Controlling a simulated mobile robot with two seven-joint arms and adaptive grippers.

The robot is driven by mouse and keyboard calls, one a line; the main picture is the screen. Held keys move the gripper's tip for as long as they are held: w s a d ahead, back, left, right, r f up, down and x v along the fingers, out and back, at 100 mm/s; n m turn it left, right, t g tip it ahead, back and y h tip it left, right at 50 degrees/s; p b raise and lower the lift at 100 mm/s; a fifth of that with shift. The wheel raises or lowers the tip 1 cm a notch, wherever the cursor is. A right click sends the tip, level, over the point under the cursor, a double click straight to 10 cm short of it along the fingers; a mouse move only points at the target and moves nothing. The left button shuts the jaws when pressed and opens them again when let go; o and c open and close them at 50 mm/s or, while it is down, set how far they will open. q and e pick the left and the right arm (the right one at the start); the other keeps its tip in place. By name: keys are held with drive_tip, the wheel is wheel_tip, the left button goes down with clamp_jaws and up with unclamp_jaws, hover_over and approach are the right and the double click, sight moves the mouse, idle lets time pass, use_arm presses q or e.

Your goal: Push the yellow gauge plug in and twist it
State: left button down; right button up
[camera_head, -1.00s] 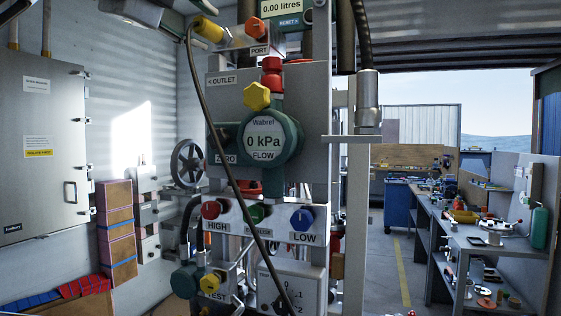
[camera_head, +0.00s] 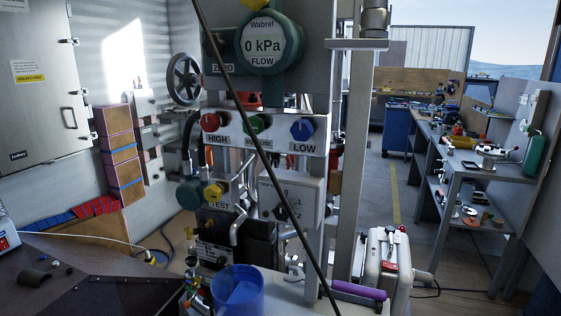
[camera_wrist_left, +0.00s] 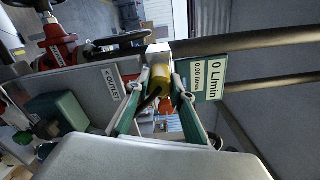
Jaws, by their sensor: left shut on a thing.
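The yellow gauge plug (camera_wrist_left: 160,76) sits between the fingertips of my left gripper (camera_wrist_left: 160,88) in the left wrist view. The fingers are closed on its sides. A white block end lies just past the plug, but I cannot tell how deep the plug sits in it. A dark cable (camera_wrist_left: 150,98) leaves the plug's near side. In the head view, this hose-like cable (camera_head: 252,128) runs down across the valve panel; the plug itself is out of that picture. My right gripper is in neither current view.
The round gauge (camera_head: 264,42) reads 0 kPa in the head view. Red, green and blue knobs (camera_head: 303,129) sit below it, with a handwheel (camera_head: 184,79) to the left. A blue cup (camera_head: 238,290) stands in front. The flow display (camera_wrist_left: 209,80) is beside the gripper.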

idle(1.2)
use_arm(q)
drive_tip(key=m, duration=0.3)
drive_tip(key=shift+r+m+p, duration=0.15)
drive_tip(key=shift+m+p, duration=0.15)
drive_tip(key=shift+m, duration=0.1)
drive_tip(key=c, duration=1.7)
unclamp_jaws()
